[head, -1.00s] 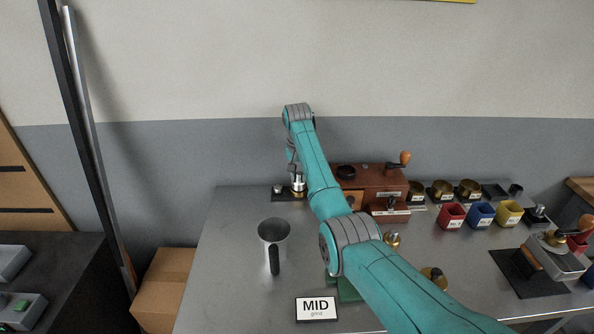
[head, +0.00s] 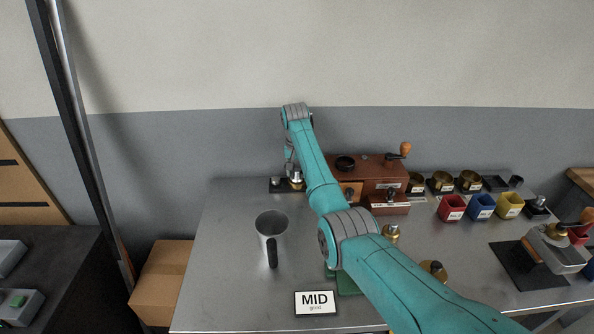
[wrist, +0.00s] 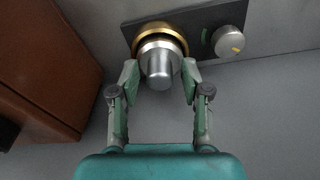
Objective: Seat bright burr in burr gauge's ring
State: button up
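The bright burr (wrist: 160,62), a silver stepped piece with a narrower knob, sits at the brass ring (wrist: 148,30) of the burr gauge. The ring shows around its far side; its near side is hidden, so full seating cannot be told. The gauge's dark base (wrist: 198,40) carries a silver dial (wrist: 229,41) to the right. My gripper (wrist: 160,78) has its fingers apart on either side of the burr's knob, with gaps visible beside the knob. In the head view the bright burr (head: 296,173) shows beside my arm, on the gauge's base (head: 277,184).
A brown wooden grinder box (head: 385,172) stands close to the right of the gauge; it also shows in the wrist view (wrist: 45,65). A metal pitcher (head: 272,228) and a MID sign (head: 315,302) stand nearer. Cups line the right. Table left of the pitcher is clear.

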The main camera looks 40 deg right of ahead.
aim_at(296, 179)
notch_tip(296, 179, up, 12)
jog(key=s+a, duration=0.1)
dwell(0.7)
jog(key=shift+a+r, duration=0.1)
dwell(0.3)
